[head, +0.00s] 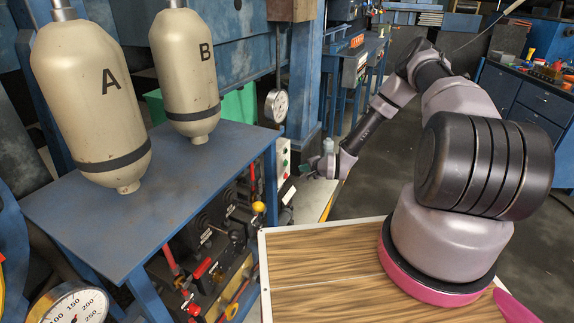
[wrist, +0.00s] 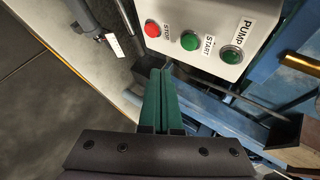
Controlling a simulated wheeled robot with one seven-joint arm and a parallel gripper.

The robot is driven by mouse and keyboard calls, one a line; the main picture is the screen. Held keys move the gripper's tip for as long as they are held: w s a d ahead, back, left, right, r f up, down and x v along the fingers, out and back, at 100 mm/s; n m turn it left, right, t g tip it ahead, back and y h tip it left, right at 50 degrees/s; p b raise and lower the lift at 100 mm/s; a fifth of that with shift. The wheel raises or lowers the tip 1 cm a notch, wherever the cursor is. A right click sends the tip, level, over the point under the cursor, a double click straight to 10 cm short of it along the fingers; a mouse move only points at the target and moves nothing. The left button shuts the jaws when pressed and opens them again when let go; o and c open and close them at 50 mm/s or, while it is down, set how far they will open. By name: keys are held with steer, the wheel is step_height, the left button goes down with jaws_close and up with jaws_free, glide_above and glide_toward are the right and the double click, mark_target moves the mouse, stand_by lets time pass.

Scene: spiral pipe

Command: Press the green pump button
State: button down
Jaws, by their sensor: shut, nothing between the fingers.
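A light grey control box (wrist: 205,62) in the wrist view carries a red button (wrist: 152,29) by a STOP label and a green button (wrist: 189,41) by a START label. At its right is another green button, the pump button (wrist: 231,54), beside a PUMP label. My gripper (wrist: 161,70) has its green fingers together and empty. In this view its tips appear just below the box's lower edge, left of the pump button. In the head view, my gripper (head: 318,168) is right of the box (head: 283,160), whose buttons look tiny. Contact cannot be judged.
A pressure gauge (head: 276,105) hangs near the box. A wood-topped surface (head: 330,265) lies in front, and open floor (head: 375,185) shows behind my arm.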

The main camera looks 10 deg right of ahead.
steer(key=shift+w+a, duration=0.55)
steer(key=shift+a, duration=0.25)
steer(key=shift+w+a, duration=0.5)
steer(key=shift+a, duration=0.25)
steer(key=shift+a, duration=0.1)
stand_by(0.8)
steer(key=shift+w+a, duration=0.2)
steer(key=shift+a, duration=0.05)
steer(key=shift+w+a, duration=0.2)
steer(key=shift+a, duration=0.1)
stand_by(0.7)
stand_by(0.4)
steer(key=shift+s+d, duration=0.45)
steer(key=shift+d, duration=0.2)
steer(key=shift+s+d, duration=0.45)
steer(key=shift+d, duration=0.25)
steer(key=shift+s+d, duration=0.45)
steer(key=shift+d, duration=0.25)
steer(key=shift+s+d, duration=0.45)
steer(key=shift+d, duration=0.25)
